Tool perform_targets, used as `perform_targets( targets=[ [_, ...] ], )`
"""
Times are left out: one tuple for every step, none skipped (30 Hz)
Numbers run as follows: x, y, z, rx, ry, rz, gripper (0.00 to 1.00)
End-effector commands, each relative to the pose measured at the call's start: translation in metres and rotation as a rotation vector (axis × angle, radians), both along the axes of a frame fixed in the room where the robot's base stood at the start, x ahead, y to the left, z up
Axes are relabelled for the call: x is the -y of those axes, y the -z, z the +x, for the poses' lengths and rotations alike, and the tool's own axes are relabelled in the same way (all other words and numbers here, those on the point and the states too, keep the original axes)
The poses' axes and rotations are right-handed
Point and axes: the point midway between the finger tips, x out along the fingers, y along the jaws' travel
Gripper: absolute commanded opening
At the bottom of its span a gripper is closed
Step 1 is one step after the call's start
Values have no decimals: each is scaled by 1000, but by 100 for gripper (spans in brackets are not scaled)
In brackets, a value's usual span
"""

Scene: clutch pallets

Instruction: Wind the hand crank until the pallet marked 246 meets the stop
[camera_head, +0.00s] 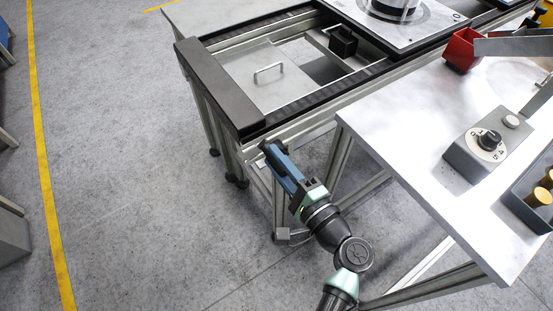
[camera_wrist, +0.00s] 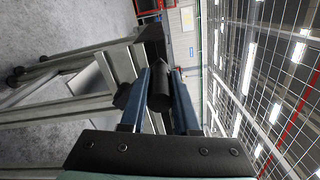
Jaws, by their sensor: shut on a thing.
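My gripper (camera_head: 270,150) is low beside the near side of the conveyor frame, below its black end. In the wrist view its blue fingers (camera_wrist: 160,95) are shut around the dark, rounded handle of the hand crank (camera_wrist: 159,90). The crank's arm and axle are mostly hidden. A pale pallet (camera_head: 424,42) with a dark ring and a white-and-black round part sits on the conveyor at the top. Another pallet (camera_head: 480,4) shows only partly behind it. I cannot read 246 on either. A small black block (camera_head: 342,41), possibly the stop, stands in the open section, apart from the nearer pallet.
A metal plate with a bar handle (camera_head: 266,87) covers part of the conveyor's open end. A side table (camera_head: 400,125) on the right holds a dial box (camera_head: 465,158), a red bin (camera_head: 461,50) and a dark tray (camera_head: 520,196). Floor left of the frame is clear.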

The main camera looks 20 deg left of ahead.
Motion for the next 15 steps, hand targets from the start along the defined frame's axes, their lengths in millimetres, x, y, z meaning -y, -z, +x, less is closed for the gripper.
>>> perform_targets(
  targets=[
    [3,-4,3,9,9,0,35],
    [3,-4,3,9,9,0,41],
    [3,-4,2,8,9,-1,48],
    [2,-3,2,8,9,0,53],
    [2,-3,2,6,7,0,59],
    [2,-2,2,6,7,-1,60],
    [2,-2,2,5,6,0,60],
    [2,-2,1,5,6,-1,60],
    [1,-2,1,3,5,0,60],
    [1,-1,1,3,5,0,60],
    [1,-1,1,3,5,0,60],
    [1,-1,1,2,4,-1,60],
    [1,-1,1,2,4,-1,60],
    [2,-1,0,2,4,-1,60],
    [3,0,-1,1,4,0,60]
  ],
)
